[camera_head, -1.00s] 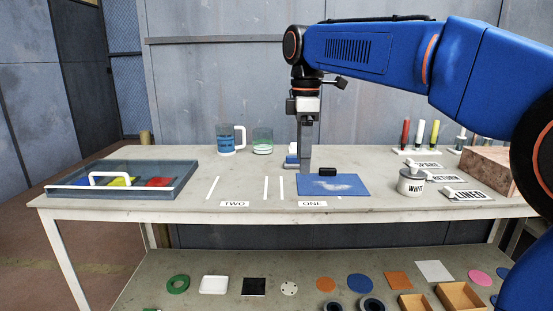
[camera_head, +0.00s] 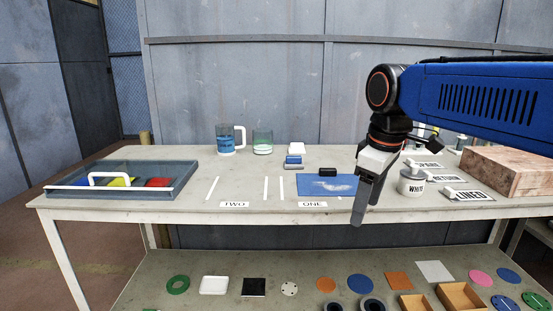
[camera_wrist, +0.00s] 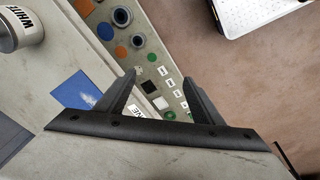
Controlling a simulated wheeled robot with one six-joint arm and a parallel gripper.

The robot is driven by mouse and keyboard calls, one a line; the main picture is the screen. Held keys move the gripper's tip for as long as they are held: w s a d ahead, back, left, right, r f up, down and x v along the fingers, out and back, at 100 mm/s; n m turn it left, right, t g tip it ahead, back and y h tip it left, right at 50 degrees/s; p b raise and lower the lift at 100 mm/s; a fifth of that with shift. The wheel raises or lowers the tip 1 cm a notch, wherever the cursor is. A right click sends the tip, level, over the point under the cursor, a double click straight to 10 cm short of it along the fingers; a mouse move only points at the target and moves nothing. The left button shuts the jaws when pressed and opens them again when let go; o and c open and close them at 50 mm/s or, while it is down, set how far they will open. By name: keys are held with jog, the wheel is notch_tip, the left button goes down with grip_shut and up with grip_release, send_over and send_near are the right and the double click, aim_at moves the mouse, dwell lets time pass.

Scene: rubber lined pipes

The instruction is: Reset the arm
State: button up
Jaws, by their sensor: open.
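My gripper (camera_head: 363,205) hangs at the front edge of the table, its fingers pointing down, right of the blue sheet's middle. In the wrist view my gripper (camera_wrist: 160,90) shows two dark fingers spread apart with nothing between them. The blue sheet (camera_head: 318,187) with a white smear lies flat on the table, with a small black block (camera_head: 327,172) at its back edge. The blue sheet also shows in the wrist view (camera_wrist: 75,92), left of the fingers. The white pot (camera_head: 411,184) marked WHITE stands just right of my gripper.
A blue-grey tray (camera_head: 178,193) holds coloured pieces at left. A blue-marked mug (camera_head: 226,143) and a glass (camera_head: 262,144) stand at the back. The lower shelf (camera_head: 200,264) bears several discs and squares.

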jog(key=s+d+f+m+t, duration=0.1)
jog(key=s+d+f+m, duration=0.3)
jog(key=s+f, duration=0.4)
jog(key=s+d+f+m+t, duration=0.1)
jog(key=s+d+f+m, duration=0.4)
jog(key=s+f, duration=0.3)
jog(key=shift+f+m+t, duration=0.3)
jog(key=shift+f+m, duration=0.2)
jog(key=shift+f, duration=0.35)
jog(key=shift+o, duration=0.5)
jog(key=shift+d, duration=0.1)
